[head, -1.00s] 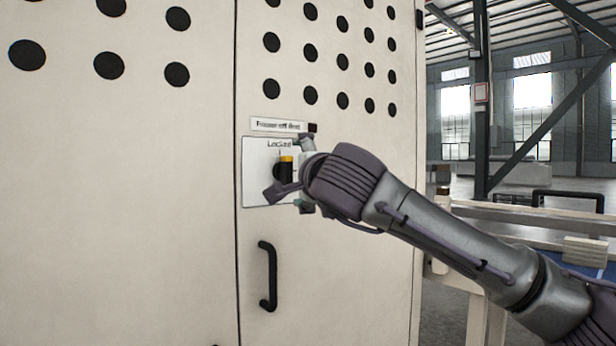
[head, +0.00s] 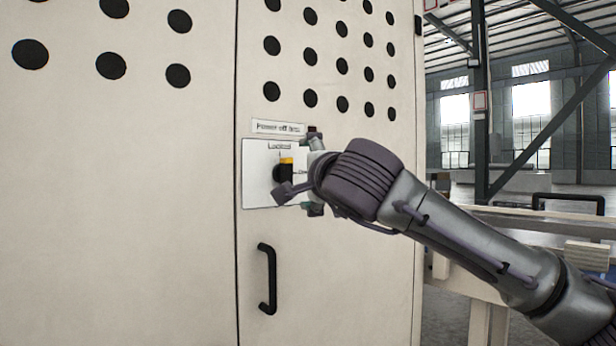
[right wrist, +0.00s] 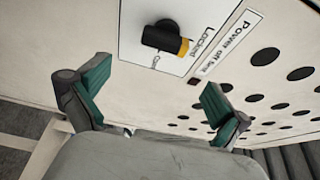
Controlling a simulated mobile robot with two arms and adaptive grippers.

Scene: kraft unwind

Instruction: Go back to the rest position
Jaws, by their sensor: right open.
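My right gripper (head: 308,172) is in front of the cabinet's switch plate in the head view. In the right wrist view my right gripper (right wrist: 155,100) is open, its two green-padded fingers wide apart with nothing between them. The black rotary knob (head: 283,171) with a yellow end sits on the white plate (head: 258,188) labelled "Locked". The knob (right wrist: 160,37) is beyond the fingertips and apart from them, its yellow end toward "Locked". Part of the plate is hidden behind my gripper in the head view. My left gripper is not in view.
The tall cream cabinet (head: 120,200) with round black holes fills the left and middle. A black door handle (head: 267,278) is below the plate. A "Power off first" label (head: 278,127) is above it. A bench (head: 540,225) stands at the right, behind my arm.

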